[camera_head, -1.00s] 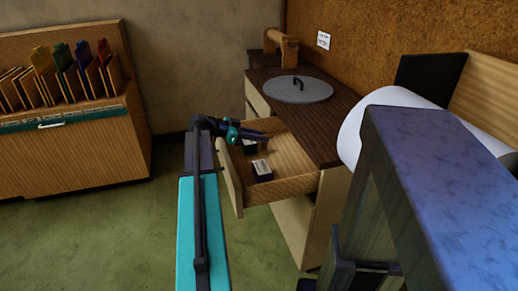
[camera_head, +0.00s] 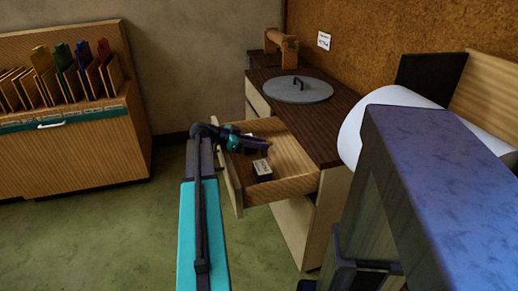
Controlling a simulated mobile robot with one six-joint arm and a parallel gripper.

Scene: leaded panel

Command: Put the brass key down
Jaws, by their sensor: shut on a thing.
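My gripper (camera_head: 266,148) is over the open wooden drawer (camera_head: 293,186) of the dark-topped cabinet, low near its left part. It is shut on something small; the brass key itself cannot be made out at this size. A small dark box with a white label (camera_head: 262,169) lies in the drawer just below and in front of the gripper. Whether the gripper or what it holds touches the drawer floor cannot be told.
The cabinet top (camera_head: 330,125) carries a round grey lid (camera_head: 298,89) with a handle. A wooden rack with coloured sheets (camera_head: 70,95) stands at the left. A white roll (camera_head: 400,105) is at the right. The green floor (camera_head: 100,235) is open at the left.

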